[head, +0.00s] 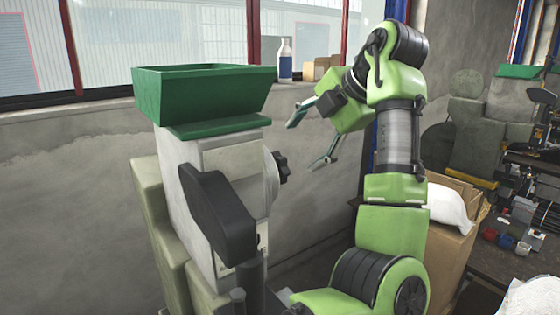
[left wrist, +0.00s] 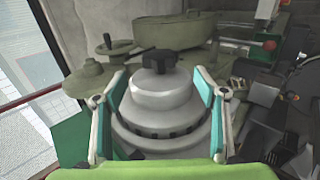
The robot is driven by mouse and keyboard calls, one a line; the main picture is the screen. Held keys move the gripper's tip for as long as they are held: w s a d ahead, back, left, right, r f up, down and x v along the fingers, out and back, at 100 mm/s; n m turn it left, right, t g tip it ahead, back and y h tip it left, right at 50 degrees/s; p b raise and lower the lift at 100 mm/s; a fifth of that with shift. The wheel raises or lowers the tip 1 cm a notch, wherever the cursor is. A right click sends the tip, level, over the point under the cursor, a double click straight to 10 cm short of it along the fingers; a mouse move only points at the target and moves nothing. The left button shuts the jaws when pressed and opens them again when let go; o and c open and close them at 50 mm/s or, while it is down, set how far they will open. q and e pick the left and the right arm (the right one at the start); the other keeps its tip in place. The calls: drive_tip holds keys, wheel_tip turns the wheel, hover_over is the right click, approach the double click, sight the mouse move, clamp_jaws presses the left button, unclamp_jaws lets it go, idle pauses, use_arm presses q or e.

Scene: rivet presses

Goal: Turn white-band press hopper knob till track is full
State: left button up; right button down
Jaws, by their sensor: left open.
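A pale press (head: 188,165) with a green hopper (head: 205,95) on top stands left of centre in the head view. Its dark lobed knob (head: 282,167) sticks out on the right side of a round white housing. In the left wrist view the knob (left wrist: 158,61) sits atop that stepped white housing (left wrist: 160,100), which has dark slots around its lower rim. My left gripper (head: 303,146) is open and empty, facing the knob from the right, apart from it. In the left wrist view its fingers (left wrist: 160,82) spread to either side of the housing. I cannot make out the track's fill or a white band.
A spray bottle (head: 285,60) and cardboard boxes (head: 318,68) stand on the window ledge behind. A large open carton (head: 450,235) with a white bag is right of my arm. A cluttered bench (head: 520,180) and another green-topped machine (head: 485,125) are at the right.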

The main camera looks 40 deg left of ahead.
use_arm(q)
drive_tip(key=p+x, duration=0.4)
drive_tip(key=x, duration=0.7)
drive_tip(key=shift+w+a+f, duration=0.15)
drive_tip(key=shift+a, duration=0.25)
drive_tip(key=shift+a+f, duration=0.15)
drive_tip(key=shift+f, duration=0.1)
drive_tip(key=c, duration=1.1)
use_arm(e)
drive_tip(key=r, duration=0.4)
drive_tip(key=shift+w+d+r, duration=0.2)
drive_tip(key=shift+d+r, duration=0.1)
drive_tip(key=shift+d, duration=0.1)
